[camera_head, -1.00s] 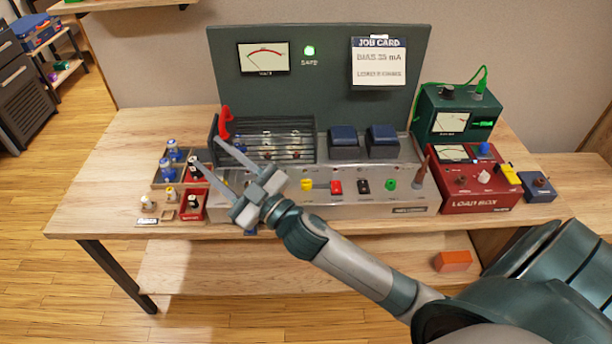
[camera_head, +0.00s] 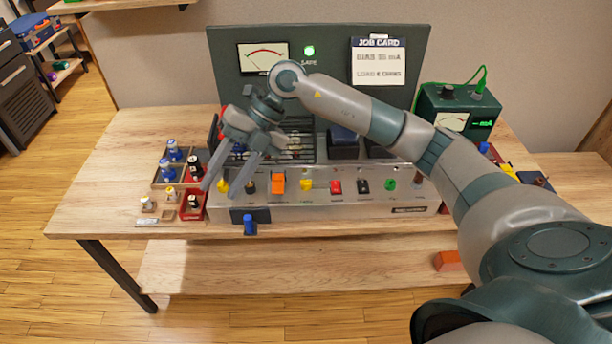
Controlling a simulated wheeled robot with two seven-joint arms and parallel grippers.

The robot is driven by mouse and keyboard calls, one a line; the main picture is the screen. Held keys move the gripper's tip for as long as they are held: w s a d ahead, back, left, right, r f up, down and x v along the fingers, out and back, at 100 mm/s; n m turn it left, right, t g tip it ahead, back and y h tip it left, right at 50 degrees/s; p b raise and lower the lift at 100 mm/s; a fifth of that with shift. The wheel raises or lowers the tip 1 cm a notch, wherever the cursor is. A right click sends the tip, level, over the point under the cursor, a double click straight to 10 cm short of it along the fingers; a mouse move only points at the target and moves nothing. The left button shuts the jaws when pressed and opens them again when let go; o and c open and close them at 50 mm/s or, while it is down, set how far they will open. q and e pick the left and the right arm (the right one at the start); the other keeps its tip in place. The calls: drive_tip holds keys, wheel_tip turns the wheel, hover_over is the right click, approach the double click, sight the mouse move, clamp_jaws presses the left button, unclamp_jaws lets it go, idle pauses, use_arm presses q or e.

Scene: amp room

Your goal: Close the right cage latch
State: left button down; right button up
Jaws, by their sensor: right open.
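The dark barred cage (camera_head: 297,152) stands on the left part of the grey amp chassis (camera_head: 325,205). My right arm and gripper cover much of it. A sliver of a red part (camera_head: 220,130) shows at the cage's left end, mostly behind the gripper. I cannot make out the right latch or whether it is open or closed. My right gripper (camera_head: 221,188) is open and empty, with its fingers pointing down at the chassis's front left. I cannot tell whether they touch anything. My left gripper is not in view.
Orange (camera_head: 278,184), yellow (camera_head: 306,184) and red (camera_head: 336,187) parts line the chassis front. A blue knob (camera_head: 249,226) is at the table's front edge. Trays with small tubes stand at left. A green meter box (camera_head: 456,108) stands at right.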

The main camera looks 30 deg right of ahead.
sight(306, 180)
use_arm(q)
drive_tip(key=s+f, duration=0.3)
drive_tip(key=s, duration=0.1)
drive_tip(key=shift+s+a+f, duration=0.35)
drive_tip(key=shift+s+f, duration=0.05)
use_arm(e)
drive_tip(key=w+d+r+m+h, duration=0.1)
drive_tip(key=d+h, duration=0.3)
drive_tip(key=d, duration=0.7)
drive_tip(key=w+d+r+m+h, duration=0.1)
drive_tip(key=d+r+m+h, duration=0.2)
drive_tip(key=d, duration=0.7)
drive_tip(key=shift+w+d+h, duration=0.35)
drive_tip(key=shift+d+h, duration=0.05)
drive_tip(key=shift+h, duration=0.4)
drive_tip(key=shift+f, duration=0.1)
